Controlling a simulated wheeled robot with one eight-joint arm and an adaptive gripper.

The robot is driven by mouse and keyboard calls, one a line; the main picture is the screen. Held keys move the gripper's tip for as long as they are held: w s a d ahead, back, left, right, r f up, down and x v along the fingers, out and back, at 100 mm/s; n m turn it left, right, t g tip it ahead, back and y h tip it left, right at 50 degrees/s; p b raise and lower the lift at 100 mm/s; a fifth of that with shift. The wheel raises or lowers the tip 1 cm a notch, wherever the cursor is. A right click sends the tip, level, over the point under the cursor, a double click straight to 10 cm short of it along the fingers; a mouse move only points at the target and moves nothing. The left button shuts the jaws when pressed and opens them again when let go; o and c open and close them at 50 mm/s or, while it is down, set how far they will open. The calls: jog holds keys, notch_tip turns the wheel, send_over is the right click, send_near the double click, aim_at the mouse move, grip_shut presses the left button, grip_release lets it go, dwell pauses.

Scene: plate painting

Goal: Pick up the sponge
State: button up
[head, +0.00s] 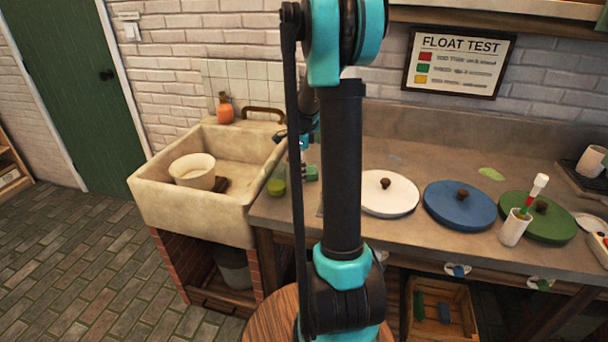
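A small green block that looks like the sponge (312,173) is on the counter just right of the sink, beside a glass of green liquid (277,186). It is small in the head view and partly hidden behind my arm. The end of my arm with my gripper (304,143) shows only in part behind my dark upright arm link, above and behind the green block. The fingers are too small and too covered to show whether they are open or hold anything.
A stone sink (152,183) holding a white bowl (193,170) is at left. An orange bottle (225,108) stands on its back rim. White (388,200), blue (455,214) and green (560,228) round lids line the counter (430,158). A cup with a brush (513,228) stands at right.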

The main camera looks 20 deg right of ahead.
jog(key=c, duration=0.9)
jog(key=shift+o, duration=0.2)
notch_tip(320, 180, up, 28)
dwell(0.4)
